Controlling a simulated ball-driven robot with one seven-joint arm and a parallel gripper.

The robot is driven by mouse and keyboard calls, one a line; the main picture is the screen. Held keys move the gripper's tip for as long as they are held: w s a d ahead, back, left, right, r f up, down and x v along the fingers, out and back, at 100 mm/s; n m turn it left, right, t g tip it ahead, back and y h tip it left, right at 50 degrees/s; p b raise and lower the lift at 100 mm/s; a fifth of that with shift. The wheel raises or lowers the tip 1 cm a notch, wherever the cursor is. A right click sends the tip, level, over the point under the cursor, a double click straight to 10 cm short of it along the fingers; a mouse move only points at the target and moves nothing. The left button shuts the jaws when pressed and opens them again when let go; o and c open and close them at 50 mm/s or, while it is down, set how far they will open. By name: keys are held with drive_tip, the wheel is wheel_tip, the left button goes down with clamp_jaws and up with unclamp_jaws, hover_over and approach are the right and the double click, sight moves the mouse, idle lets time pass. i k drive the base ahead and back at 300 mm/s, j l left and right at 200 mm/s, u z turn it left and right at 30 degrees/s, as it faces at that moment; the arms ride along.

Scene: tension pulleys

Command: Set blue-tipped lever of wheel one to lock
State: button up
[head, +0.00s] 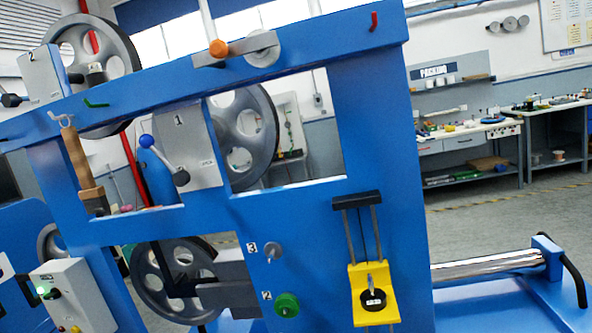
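The blue-tipped lever is on the grey plate marked 1 (196,140), inside the upper window of the blue frame. Its blue ball tip (146,141) points up and left from a dark hub (182,178) near the plate's lower left corner. Wheel one (262,142) is a grey spoked wheel, partly hidden behind the plate. My gripper is not in view, and nothing touches the lever.
A blue frame (375,150) surrounds the window. A wooden-handled tool (82,165) hangs left of the lever. An orange-tipped lever (218,48) is on the top beam. A yellow block (374,290), green knob (287,305) and grey control box (75,295) sit lower.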

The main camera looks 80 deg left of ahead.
sight(180, 179)
drive_tip(key=u, duration=2.55)
drive_tip(key=i+j, duration=0.15)
drive_tip(key=j, duration=0.2)
drive_tip(key=i+j+z, duration=0.2)
drive_tip(key=i+j, duration=0.15)
drive_tip(key=j, duration=0.3)
drive_tip(key=i+j, duration=0.15)
drive_tip(key=j, duration=0.2)
